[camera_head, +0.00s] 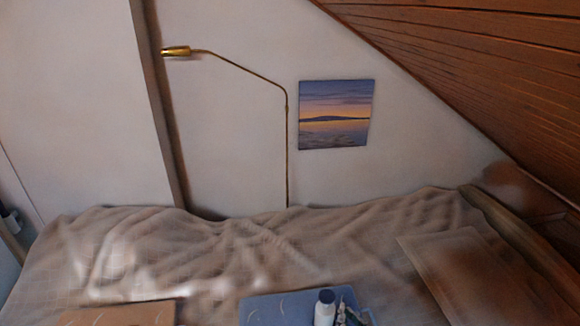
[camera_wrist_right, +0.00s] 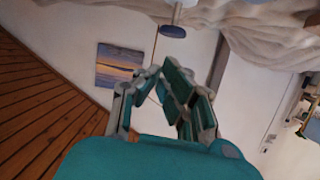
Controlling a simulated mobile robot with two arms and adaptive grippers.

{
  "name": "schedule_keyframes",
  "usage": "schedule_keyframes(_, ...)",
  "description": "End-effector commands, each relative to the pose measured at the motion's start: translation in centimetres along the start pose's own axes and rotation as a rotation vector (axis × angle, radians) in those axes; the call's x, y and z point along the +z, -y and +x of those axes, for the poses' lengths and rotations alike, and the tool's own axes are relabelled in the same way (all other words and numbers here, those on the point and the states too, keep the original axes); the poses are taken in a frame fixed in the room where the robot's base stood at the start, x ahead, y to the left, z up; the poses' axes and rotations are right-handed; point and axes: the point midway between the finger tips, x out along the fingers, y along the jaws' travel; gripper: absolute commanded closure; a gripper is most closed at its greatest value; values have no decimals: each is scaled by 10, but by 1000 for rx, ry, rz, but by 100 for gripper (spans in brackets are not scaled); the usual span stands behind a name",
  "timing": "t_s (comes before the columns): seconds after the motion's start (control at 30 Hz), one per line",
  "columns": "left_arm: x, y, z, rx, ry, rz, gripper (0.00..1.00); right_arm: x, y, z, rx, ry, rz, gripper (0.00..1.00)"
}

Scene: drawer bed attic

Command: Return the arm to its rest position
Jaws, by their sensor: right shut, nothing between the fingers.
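My right gripper (camera_wrist_right: 165,75) shows large in the right wrist view, its teal and grey fingers brought together with nothing between them. In the head view, the small teal and grey shape at the bottom edge looks like the tip of my right gripper (camera_head: 345,304), just right of a white bottle with a dark blue cap (camera_head: 325,308). The rest of that arm is out of the frame. The bottle (camera_wrist_right: 173,30) also seems to show upside down at the top of the wrist view, apart from the fingers. My left gripper is in neither view.
A bed with a rumpled beige cover (camera_head: 200,250) spans the head view. A blue flat item (camera_head: 270,308) and a brown one (camera_head: 115,315) are at the bottom edge. A brass lamp (camera_head: 287,140) and a picture (camera_head: 335,115) are at the wall, under a sloped wooden ceiling (camera_head: 480,70).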

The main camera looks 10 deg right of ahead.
Motion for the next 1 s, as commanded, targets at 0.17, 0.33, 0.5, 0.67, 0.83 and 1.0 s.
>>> schedule_keyframes(0.17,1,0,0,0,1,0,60,22,2,-28,-30,182,-41,100)
schedule_keyframes(0.33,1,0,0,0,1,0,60,52,3,-82,-51,456,-92,100)
schedule_keyframes(0.5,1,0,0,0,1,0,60,68,0,-128,-49,643,-124,100)
schedule_keyframes(0.67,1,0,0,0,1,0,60,77,-4,-165,-38,778,-145,100)
schedule_keyframes(0.83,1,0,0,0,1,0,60,82,-9,-204,-23,908,-167,100)
schedule_keyframes(1.0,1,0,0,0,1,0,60,108,-12,-201,-17,964,-171,100)
